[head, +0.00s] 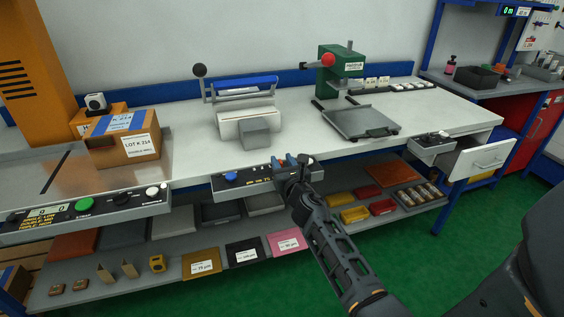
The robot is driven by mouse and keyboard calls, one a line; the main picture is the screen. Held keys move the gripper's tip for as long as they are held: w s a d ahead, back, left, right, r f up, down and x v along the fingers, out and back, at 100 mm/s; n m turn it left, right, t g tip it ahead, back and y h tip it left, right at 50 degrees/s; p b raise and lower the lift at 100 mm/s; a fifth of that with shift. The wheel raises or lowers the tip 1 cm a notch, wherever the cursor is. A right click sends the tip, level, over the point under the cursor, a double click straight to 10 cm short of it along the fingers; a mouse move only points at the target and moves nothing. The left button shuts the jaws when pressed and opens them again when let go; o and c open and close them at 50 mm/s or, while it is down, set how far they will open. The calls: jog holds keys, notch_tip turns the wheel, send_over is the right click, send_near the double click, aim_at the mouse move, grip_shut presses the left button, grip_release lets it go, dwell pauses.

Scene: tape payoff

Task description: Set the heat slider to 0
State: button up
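A dark control panel (254,180) runs along the front edge of the white bench, below the sealer-like device with a blue bar (246,85). The panel has a blue knob (230,176) at its left end and small yellow markings too small to read. My gripper (290,160) is at the panel's right part, in front of it in this view, and covers some of it. I cannot pick out the heat slider; it may be hidden behind my gripper. I cannot tell whether the gripper touches the panel or whether its fingers are open.
A left panel with a green button (85,204) and a display fronts the metal bench. Cartons (124,145) stand above it. A green press (340,70) and a grey plate (355,120) are to the right. An open drawer (482,158) juts out at the right. A shelf below holds trays.

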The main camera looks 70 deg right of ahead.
jog(key=b+v, duration=0.1)
jog(key=v, duration=0.6)
jog(key=shift+b, duration=0.4)
jog(key=s+a+f+m+t+y, duration=0.15)
jog(key=s+a+m+y, duration=0.35)
jog(key=a, duration=0.7)
jog(key=s+a+f+m+t+y, duration=0.15)
jog(key=s+a+m+y, duration=0.4)
jog(key=a, duration=0.65)
jog(key=s+a+r+m+y, duration=0.3)
jog(key=s+a+r+m, duration=0.7)
jog(key=s+a+m, duration=0.2)
jog(key=a+m, duration=0.2)
jog(key=m, duration=0.1)
jog(key=shift+a, duration=0.3)
jog(key=shift+m, duration=0.25)
dwell(1.3)
